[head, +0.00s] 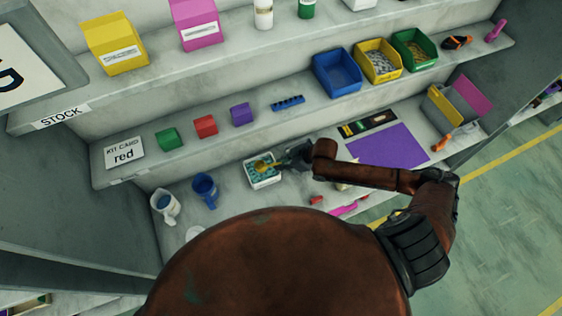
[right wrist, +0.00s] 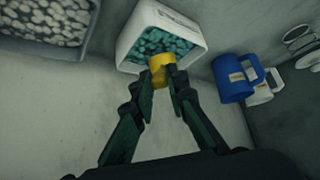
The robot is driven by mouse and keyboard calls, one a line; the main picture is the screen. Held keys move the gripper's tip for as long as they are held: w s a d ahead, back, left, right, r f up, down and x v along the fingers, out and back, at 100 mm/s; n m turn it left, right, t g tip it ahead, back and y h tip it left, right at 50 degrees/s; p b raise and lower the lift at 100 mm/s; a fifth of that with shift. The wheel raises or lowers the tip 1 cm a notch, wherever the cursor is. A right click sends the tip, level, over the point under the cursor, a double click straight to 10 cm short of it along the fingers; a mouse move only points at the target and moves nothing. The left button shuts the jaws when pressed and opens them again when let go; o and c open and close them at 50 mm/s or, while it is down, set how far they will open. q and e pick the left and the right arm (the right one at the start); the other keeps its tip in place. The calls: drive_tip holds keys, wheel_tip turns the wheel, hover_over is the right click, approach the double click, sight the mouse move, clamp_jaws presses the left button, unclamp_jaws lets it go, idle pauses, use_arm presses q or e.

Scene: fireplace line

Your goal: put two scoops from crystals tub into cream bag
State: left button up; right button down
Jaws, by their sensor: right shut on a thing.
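The crystals tub is a white tub (head: 264,184) of teal lumps on the lower shelf in the head view. It also shows at the top of the right wrist view (right wrist: 129,42). My right gripper (head: 284,163) is shut on a yellow scoop (head: 264,166), whose end is over the tub in the head view. In the right wrist view the scoop (right wrist: 161,70) sits between the fingertips at the tub's near rim; its bowl is mostly hidden. A small cream-coloured patch (head: 343,186) shows beneath my right arm; I cannot tell whether it is the cream bag. My left gripper is not in view.
A blue mug (head: 204,190) and a white jug (head: 164,205) stand left of the tub. A container of pale lumps (right wrist: 50,22) is at the wrist view's upper left. A purple mat (head: 390,148) lies right, with a pink tool (head: 345,210) nearer the front edge.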

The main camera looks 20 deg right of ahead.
drive_tip(key=shift+f+b, duration=1.1)
drive_tip(key=shift+f, duration=1.3)
drive_tip(key=shift+a, duration=0.1)
